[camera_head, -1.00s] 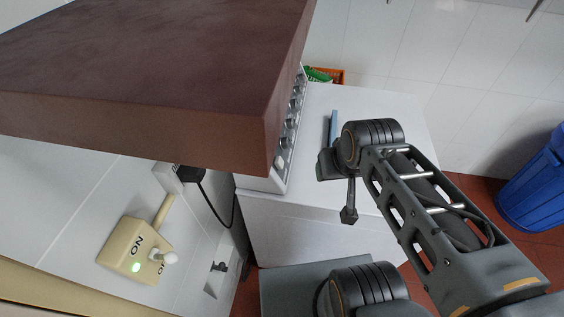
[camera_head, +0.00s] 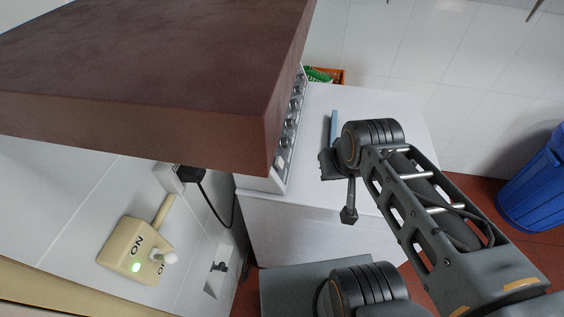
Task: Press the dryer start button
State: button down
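A white box-shaped machine, which looks like the dryer (camera_head: 312,222), stands in the middle of the head view. Its control panel (camera_head: 291,125), with a row of grey knobs or buttons, runs along the left side of its top. The brown slab partly covers that panel, and I cannot tell which control is the start button. My gripper (camera_head: 333,164) is a dark shape at the end of my arm, over the white top and to the right of the panel, apart from it in the picture. Its fingers are not clear enough to show open or shut.
A thick brown slab (camera_head: 150,80) overhangs at the upper left.

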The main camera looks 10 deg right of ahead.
aim_at(280, 163)
jog(key=z, duration=1.05)
jog(key=k, duration=1.5)
jog(key=u, duration=0.85)
jog(key=i, duration=1.05)
